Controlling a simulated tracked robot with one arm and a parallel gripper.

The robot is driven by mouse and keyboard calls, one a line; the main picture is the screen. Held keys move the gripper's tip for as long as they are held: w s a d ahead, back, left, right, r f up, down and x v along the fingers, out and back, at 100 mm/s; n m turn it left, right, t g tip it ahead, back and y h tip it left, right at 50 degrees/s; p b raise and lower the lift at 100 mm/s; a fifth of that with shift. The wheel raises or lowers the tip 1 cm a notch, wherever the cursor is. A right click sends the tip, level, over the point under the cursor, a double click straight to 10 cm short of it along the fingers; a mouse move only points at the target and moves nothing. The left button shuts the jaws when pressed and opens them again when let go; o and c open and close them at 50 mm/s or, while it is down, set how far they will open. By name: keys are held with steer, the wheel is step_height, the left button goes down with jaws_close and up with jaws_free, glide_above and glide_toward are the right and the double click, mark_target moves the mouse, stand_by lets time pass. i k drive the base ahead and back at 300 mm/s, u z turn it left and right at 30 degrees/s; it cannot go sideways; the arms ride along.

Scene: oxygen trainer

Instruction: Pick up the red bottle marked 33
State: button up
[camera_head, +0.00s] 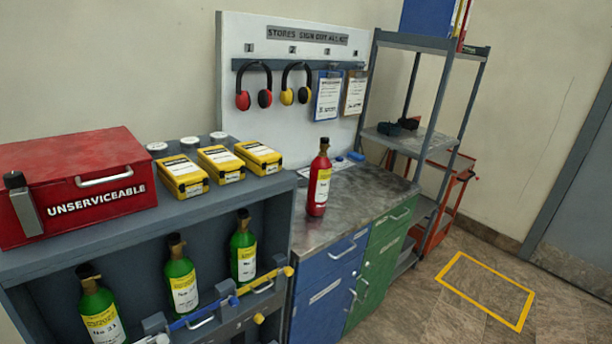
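A red bottle (319,182) with a dark neck and a pale yellow label stands upright on the grey metal worktop (345,212) of a blue and green cabinet. The number on its label is too small to read. Nothing touches the bottle, and nothing hides it. My gripper is not in view, so I cannot tell its state or how far it is from the bottle.
Several green bottles (181,285) stand in a grey rack (225,208) at lower left. Yellow cases (220,164) and a red box (75,185) marked UNSERVICEABLE sit on top. The floor at right is clear around a yellow outline (487,318).

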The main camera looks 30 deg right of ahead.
mark_target(320, 167)
steer(key=u, duration=0.15)
steer(key=i, duration=0.3)
steer(key=z, duration=2.25)
steer(key=i, duration=1.95)
steer(key=u, duration=2)
steer(key=i, duration=0.5)
steer(key=u, duration=0.15)
